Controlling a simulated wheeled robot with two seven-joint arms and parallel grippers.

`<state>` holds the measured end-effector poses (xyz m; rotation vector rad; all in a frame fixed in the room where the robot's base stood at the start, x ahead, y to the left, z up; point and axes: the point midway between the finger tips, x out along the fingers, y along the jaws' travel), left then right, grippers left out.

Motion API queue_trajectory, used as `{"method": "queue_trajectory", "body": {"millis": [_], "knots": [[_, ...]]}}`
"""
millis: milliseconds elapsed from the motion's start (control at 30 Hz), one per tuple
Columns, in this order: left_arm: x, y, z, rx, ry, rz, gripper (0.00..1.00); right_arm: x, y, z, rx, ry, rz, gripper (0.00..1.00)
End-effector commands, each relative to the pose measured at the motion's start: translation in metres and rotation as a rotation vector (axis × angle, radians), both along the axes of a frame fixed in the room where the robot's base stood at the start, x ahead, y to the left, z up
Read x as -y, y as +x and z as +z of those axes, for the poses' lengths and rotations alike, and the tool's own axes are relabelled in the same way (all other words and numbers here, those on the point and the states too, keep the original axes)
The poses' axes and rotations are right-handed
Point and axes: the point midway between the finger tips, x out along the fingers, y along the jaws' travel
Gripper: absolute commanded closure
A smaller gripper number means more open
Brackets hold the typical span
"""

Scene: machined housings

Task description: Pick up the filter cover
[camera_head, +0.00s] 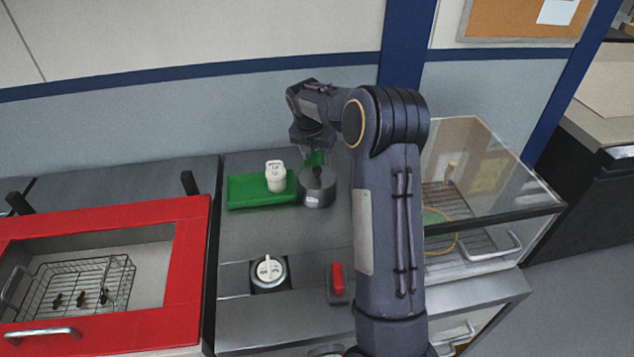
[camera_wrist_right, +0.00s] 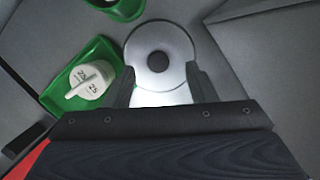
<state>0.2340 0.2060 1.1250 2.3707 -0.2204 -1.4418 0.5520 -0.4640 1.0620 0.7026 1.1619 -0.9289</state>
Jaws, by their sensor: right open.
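A dark grey round part with a central knob (camera_head: 318,187), which looks like the filter cover, stands on the steel bench at the right end of a green tray. In the right wrist view it is a pale disc with a dark centre (camera_wrist_right: 143,42). My right gripper (camera_wrist_right: 160,80) is open, its two fingers spread to either side of the disc's near edge. I cannot tell whether they touch it. In the head view the right gripper (camera_head: 314,150) is above and behind the part, partly hidden by my arm. My left gripper is not in view.
A white capped part (camera_head: 276,174) stands on the green tray (camera_head: 243,193). A white round part (camera_head: 268,270) sits in a bench recess, beside a red-handled item (camera_head: 337,278). A red-framed bin (camera_head: 188,260) with a wire basket is left; a clear-lidded box (camera_head: 490,150) is right.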

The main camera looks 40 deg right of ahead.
Motion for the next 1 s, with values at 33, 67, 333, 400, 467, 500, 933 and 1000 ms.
{"method": "queue_trajectory", "body": {"millis": [33,67,333,400,467,500,933,1000], "knots": [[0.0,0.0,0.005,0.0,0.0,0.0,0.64,-0.001,0.0,-0.005,-0.003,0.002,0.0,0.49],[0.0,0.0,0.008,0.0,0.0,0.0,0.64,-0.001,0.0,-0.009,-0.004,0.001,0.0,0.49],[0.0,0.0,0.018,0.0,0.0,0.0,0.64,0.003,0.005,-0.044,0.0,0.002,-0.001,0.49],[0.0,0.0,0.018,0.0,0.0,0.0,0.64,0.004,0.005,-0.047,0.0,0.002,-0.002,0.49],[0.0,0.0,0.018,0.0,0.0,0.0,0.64,0.004,0.005,-0.047,0.002,0.002,-0.001,0.49],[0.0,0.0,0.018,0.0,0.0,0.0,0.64,0.004,0.005,-0.047,0.002,0.002,-0.001,0.49],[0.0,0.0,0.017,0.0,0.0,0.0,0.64,0.004,0.005,-0.047,0.002,0.002,-0.001,0.94],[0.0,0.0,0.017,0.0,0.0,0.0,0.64,0.004,0.005,-0.047,0.002,0.002,-0.001,1.0]]}}
